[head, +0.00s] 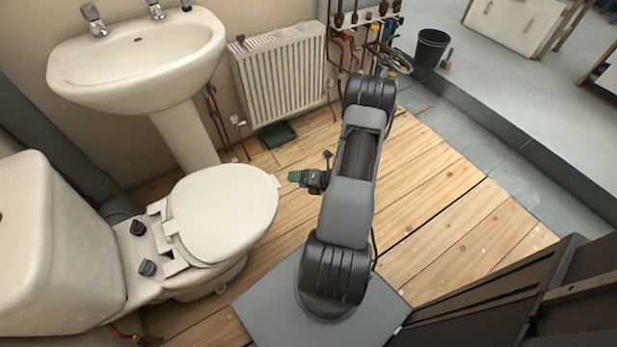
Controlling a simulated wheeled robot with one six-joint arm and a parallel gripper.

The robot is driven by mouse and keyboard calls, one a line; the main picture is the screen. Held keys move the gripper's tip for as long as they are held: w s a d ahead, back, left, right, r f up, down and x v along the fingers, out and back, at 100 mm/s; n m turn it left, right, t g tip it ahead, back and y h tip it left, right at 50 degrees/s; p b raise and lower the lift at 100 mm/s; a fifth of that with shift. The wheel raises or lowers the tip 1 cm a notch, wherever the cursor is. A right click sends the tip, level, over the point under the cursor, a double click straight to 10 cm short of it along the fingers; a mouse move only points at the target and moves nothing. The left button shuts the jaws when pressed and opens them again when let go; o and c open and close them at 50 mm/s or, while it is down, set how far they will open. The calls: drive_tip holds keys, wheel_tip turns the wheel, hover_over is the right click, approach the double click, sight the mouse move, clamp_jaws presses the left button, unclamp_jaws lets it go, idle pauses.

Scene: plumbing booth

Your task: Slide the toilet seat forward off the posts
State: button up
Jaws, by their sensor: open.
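The cream toilet seat (225,212) lies flat and lowered over the toilet bowl, its rounded front toward my gripper. Its pale hinge pieces (172,262) are at the rear, beside two black knob-like fittings, one farther back (138,228) and one nearer (148,268), on the ledge before the cistern. I cannot tell whether the hinge is still around any posts. My gripper (295,177), with green fingertips, is open and empty. It is just right of the seat's front edge, apart from it in the picture.
The cistern (50,240) stands behind the seat at the left. A pedestal sink (140,60) and a radiator (280,75) line the wall. A dark green tray (278,135) lies below the radiator. The wooden floor (430,190) at the right is clear.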

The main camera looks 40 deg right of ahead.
drive_tip(key=shift+p+v, duration=0.3)
drive_tip(key=shift+v, duration=1.5)
